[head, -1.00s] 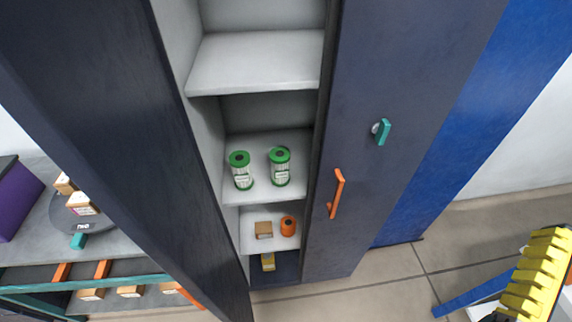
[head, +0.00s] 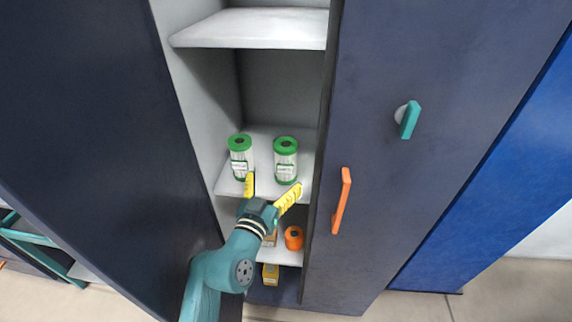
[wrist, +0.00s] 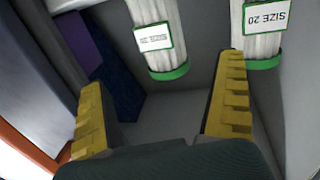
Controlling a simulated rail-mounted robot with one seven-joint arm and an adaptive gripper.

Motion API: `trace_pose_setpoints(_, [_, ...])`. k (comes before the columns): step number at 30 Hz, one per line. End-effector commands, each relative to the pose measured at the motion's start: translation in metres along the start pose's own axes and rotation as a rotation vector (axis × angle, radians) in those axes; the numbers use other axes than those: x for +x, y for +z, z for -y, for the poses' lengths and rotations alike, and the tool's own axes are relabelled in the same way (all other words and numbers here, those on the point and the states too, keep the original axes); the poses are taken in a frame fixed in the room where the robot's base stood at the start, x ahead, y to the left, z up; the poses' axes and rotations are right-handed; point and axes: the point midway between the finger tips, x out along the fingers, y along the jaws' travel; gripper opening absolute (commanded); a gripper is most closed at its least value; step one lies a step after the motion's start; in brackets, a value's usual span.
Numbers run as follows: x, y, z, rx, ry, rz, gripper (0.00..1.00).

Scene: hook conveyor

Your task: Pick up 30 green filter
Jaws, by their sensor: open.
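Two white filters with green end rings stand upright, side by side on a middle cabinet shelf (head: 232,186): the left filter (head: 240,158) and the right filter (head: 285,162). In the wrist view, upside down, one filter (wrist: 262,28) has a label reading SIZE 20. The label on the other filter (wrist: 155,38) is too blurred to read surely. My gripper (head: 274,183) is open and empty at the shelf's front edge, in front of the filters. In the wrist view its yellow fingers (wrist: 163,82) are spread, with the blurred-label filter ahead between them.
An open dark door (head: 90,130) stands left of my arm; another dark door panel with an orange handle (head: 342,200) is at right. A white shelf (head: 250,28) is above. Below are an orange spool-like item (head: 294,238) and a yellow box (head: 270,273).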

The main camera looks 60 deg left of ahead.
Motion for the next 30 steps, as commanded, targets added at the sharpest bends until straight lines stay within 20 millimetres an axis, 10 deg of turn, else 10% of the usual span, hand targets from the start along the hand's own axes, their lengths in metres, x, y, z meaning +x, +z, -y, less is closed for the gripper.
trace_pose_setpoints(19, [0.097, -0.010, 0.005, 0.001, 0.002, 0.000, 1.00])
trace_pose_setpoints(30, [0.104, -0.012, 0.005, 0.001, 0.001, 0.000, 0.88])
